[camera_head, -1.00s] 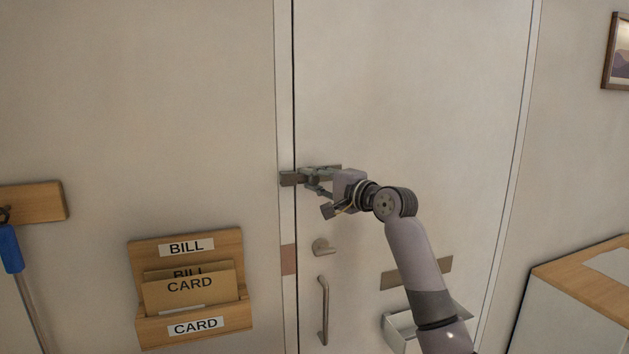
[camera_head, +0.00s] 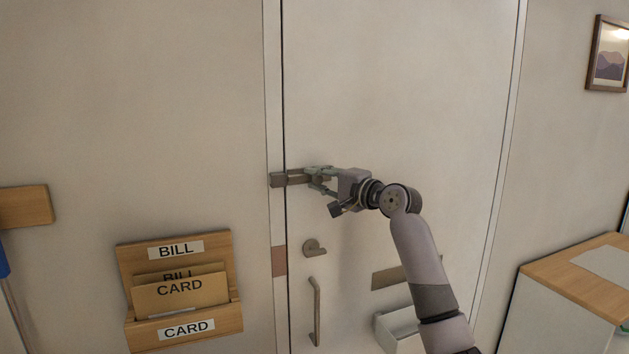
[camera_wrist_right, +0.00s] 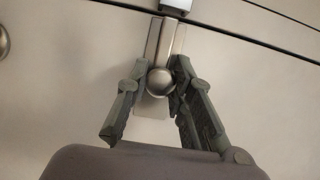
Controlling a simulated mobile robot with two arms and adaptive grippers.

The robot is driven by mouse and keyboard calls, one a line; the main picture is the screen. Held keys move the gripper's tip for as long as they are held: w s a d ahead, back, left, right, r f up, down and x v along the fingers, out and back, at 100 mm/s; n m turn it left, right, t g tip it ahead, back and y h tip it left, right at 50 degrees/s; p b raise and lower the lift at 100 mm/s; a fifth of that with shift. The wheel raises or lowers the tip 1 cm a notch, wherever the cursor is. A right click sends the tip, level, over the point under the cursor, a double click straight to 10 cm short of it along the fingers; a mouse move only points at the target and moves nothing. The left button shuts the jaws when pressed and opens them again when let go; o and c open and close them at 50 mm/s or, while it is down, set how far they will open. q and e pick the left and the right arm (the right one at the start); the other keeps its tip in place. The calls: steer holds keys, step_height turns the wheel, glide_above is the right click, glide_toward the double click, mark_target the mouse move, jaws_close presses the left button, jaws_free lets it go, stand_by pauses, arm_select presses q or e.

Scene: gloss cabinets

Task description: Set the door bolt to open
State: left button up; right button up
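The door bolt (camera_head: 294,177) is a grey metal slide bolt on the pale door, beside a keeper (camera_head: 277,180) on the frame at its left. My right gripper (camera_head: 318,180) is at the bolt and partly covers it. In the right wrist view, the bolt's round knob (camera_wrist_right: 159,82) sits between the two fingers of that gripper (camera_wrist_right: 160,78), which close on it from both sides. A bright metal piece (camera_wrist_right: 174,5) shows at the door gap; I cannot tell whether the bar still reaches the keeper. My left gripper is out of view.
Below the bolt are a small turn knob (camera_head: 315,248), a vertical pull handle (camera_head: 317,310) and a mail basket (camera_head: 398,325). A wooden letter holder (camera_head: 183,330) hangs on the left wall. A cabinet (camera_head: 570,270) stands at the right.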

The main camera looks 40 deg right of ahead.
steer(key=o, duration=0.4)
steer(key=shift+s+d, duration=0.1)
steer(key=shift+d, duration=0.2)
steer(key=shift+o, duration=0.2)
steer(key=shift+a, duration=0.1)
steer(key=s+d, duration=0.1)
steer(key=s, duration=1)
steer(key=shift+s+d, duration=0.4)
steer(key=shift+f, duration=0.1)
